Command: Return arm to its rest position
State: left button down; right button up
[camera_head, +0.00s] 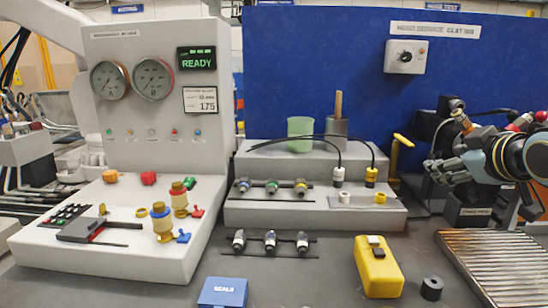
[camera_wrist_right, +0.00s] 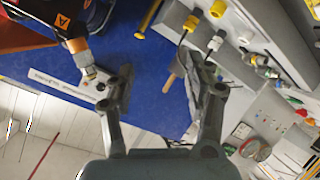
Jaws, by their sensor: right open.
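My right arm comes in from the right edge of the head view. Its gripper (camera_head: 440,170) is raised above the bench's right side, in front of the blue panel (camera_head: 310,70). In the right wrist view the two fingers of this gripper (camera_wrist_right: 163,85) stand apart with nothing between them. The blue panel (camera_wrist_right: 155,95) shows behind the gap. My left gripper is in neither view.
A grey stepped fixture (camera_head: 240,195) with connectors, a green cup (camera_head: 300,130) and a wooden-handled tool (camera_head: 338,105) stands mid-bench. A gauge console (camera_head: 150,130) is at left. A yellow case (camera_head: 378,268), black knob (camera_head: 431,288), blue box (camera_head: 222,292) and ribbed tray (camera_head: 505,262) lie in front.

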jog(key=s+a+f+m+g, duration=0.1)
jog(key=s+a+f+g, duration=0.1)
jog(key=s+f, duration=0.5)
jog(key=s+a+f+m+g, duration=0.1)
jog(key=s+a+f+g, duration=0.15)
jog(key=s+f, duration=0.45)
jog(key=s+a+f+m+g, duration=0.1)
jog(key=s+f+m+g, duration=0.15)
jog(key=s, duration=0.85)
jog(key=s+f+m+g, duration=0.1)
jog(key=s+f+g, duration=0.15)
jog(key=s, duration=0.85)
notch_tip(320, 180, down, 27)
jog(key=s+d+g+b, duration=0.2)
jog(key=s+d+f+g+b, duration=0.1)
jog(key=s+f, duration=1.6)
jog(key=shift+s+d+f+m, duration=0.15)
jog(key=shift+s+f+m, duration=0.2)
jog(key=shift+s, duration=0.05)
